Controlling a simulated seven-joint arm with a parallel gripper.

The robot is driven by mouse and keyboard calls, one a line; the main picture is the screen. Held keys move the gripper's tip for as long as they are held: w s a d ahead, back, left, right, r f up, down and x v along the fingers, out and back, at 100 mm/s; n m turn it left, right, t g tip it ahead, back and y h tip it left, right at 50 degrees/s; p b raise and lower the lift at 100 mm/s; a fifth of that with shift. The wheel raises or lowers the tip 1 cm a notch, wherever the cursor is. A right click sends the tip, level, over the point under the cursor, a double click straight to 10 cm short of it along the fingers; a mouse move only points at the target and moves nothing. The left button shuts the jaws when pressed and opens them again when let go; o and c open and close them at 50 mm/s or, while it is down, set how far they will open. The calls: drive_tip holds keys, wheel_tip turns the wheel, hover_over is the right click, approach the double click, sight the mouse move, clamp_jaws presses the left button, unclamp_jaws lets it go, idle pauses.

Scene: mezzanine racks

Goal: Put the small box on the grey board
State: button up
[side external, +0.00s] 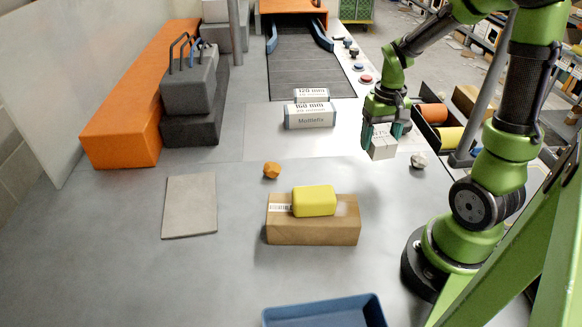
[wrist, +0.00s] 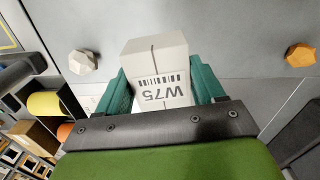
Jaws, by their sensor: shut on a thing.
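A small white-grey box (side external: 383,147) is held between the teal fingers of my gripper (side external: 386,132), at the right of the side external view. In the wrist view the box (wrist: 158,75) shows a barcode and the marking "W75", with a teal finger of my gripper (wrist: 160,95) on either side of it. The box appears to be held above the table; the exact height is hard to tell. The grey board (side external: 189,206) lies flat and bare on the table at the left of the side external view, well away from my gripper. The board is not seen in the wrist view.
Table around the board is clear.

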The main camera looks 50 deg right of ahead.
drive_tip(key=shift+w+a+r, duration=0.1)
drive_tip(key=shift+a+r, duration=0.1)
drive_tip(key=shift+r, duration=0.3)
drive_tip(key=w+a+f+n, duration=0.1)
drive_tip(key=w+a+n, duration=0.4)
drive_tip(key=w+a, duration=0.5)
wheel_tip(320, 180, up, 2)
drive_tip(key=n, duration=1.1)
hover_over(203, 210)
wheel_tip(203, 210, down, 9)
drive_tip(key=shift+f, duration=0.2)
